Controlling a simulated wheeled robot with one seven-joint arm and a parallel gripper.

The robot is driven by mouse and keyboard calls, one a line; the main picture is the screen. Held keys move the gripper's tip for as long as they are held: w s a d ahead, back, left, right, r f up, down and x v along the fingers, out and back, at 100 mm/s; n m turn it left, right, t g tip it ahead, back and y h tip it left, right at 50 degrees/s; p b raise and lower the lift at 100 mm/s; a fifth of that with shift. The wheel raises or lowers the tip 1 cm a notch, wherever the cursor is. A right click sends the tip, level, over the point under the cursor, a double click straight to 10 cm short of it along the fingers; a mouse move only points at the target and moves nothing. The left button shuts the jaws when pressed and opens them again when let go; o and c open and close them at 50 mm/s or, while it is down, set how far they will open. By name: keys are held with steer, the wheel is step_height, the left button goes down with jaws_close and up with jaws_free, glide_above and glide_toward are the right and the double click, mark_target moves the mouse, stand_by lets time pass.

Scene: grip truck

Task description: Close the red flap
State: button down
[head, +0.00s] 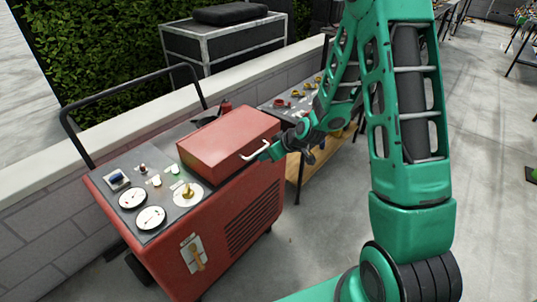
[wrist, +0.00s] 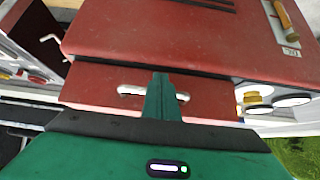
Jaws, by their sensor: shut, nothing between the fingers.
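The red flap (head: 222,138) is a box-shaped red lid on the right end of the red cart's top. It looks lowered, but I cannot tell if it is fully closed. Its white handle (head: 256,152) is on the face toward my arm. My gripper (head: 264,153) is shut and empty, with its fingertips at the handle. In the wrist view the green fingers (wrist: 160,85) cross in front of the middle of the handle (wrist: 130,89), hiding part of it. I cannot tell whether they touch. A dark seam shows beside the flap's red face (wrist: 85,88).
The red cart (head: 215,235) has a grey panel (head: 165,215) with gauges and knobs, and a black push bar (head: 130,80). A low grey wall (head: 50,215) runs behind it. A table (head: 300,100) with small parts stands beyond my gripper. Floor in front is clear.

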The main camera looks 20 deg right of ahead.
steer(key=shift+w+f, duration=0.1)
steer(key=shift+f, duration=0.25)
stand_by(0.3)
steer(key=s+d, duration=0.6)
steer(key=s, duration=0.4)
steer(key=s+d+r+m+g+h, duration=0.1)
steer(key=s+d+r+m+g, duration=0.1)
steer(key=s+r, duration=0.5)
steer(key=s+d+r+m+g+h, duration=0.1)
steer(key=s+d+r+m, duration=0.4)
steer(key=s, duration=0.8)
steer(key=s+d+r+m+g+h, duration=0.1)
steer(key=s+d+r+m+g, duration=0.2)
steer(key=s+r, duration=0.5)
steer(key=s+m+g, duration=0.1)
steer(key=s+m, duration=0.1)
steer(key=s, duration=0.1)
steer(key=shift+d+r+h, duration=0.3)
steer(key=shift+d+h, duration=0.05)
steer(key=shift+h, duration=0.05)
